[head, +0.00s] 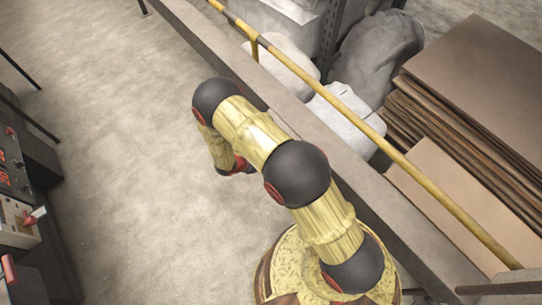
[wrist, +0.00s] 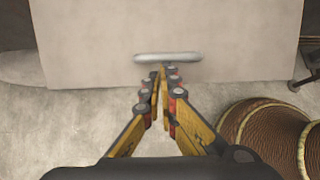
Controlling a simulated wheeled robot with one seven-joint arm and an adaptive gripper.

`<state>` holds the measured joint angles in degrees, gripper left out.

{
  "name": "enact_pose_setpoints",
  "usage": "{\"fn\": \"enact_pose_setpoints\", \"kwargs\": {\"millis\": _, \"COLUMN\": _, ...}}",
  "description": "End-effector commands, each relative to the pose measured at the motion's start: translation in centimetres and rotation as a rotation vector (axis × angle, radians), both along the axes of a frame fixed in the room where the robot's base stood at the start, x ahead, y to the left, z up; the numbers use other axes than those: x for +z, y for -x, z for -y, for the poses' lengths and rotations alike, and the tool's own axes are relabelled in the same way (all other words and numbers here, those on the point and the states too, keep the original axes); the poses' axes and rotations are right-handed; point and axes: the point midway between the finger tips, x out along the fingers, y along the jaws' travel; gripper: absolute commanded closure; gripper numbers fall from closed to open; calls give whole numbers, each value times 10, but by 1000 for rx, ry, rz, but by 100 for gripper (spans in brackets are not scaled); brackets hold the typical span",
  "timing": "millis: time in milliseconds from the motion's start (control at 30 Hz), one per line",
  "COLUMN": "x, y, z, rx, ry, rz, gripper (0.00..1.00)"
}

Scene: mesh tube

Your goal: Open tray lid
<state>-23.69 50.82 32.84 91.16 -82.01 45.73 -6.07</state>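In the wrist view a pale flat panel (wrist: 90,40) fills the upper part, with a rounded grey bar handle (wrist: 190,57) near its lower edge. I cannot tell for sure that this panel is the tray lid. My gripper (wrist: 161,70) has its yellow and black fingers drawn together, with the tips just below the middle of the handle. Nothing shows between them, and whether they touch the bar is unclear. In the head view my gripper (head: 241,166) is mostly hidden behind my arm, and neither panel nor handle can be made out there.
In the head view a yellow rail (head: 400,160) and a grey beam (head: 340,165) run along the right. Stacked brown boards (head: 480,75) and pale sacks (head: 375,55) lie beyond. Dark control panels (head: 20,180) stand at the left edge. The concrete floor (head: 120,130) between is clear.

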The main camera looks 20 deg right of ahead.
Motion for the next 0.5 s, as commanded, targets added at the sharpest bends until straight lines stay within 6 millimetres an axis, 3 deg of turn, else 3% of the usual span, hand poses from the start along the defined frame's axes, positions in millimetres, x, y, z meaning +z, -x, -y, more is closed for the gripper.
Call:
{"fn": "enact_pose_setpoints", "kwargs": {"millis": 33, "x": 20, "y": -4, "z": 2, "rx": -7, "ry": -34, "rz": -3, "gripper": 100}}
{"fn": "enact_pose_setpoints", "kwargs": {"millis": 100, "x": 30, "y": -4, "z": 1, "rx": -7, "ry": -91, "rz": -24, "gripper": 100}}
{"fn": "enact_pose_setpoints", "kwargs": {"millis": 500, "x": 67, "y": -2, "z": -1, "rx": -4, "ry": -292, "rz": -101, "gripper": 100}}
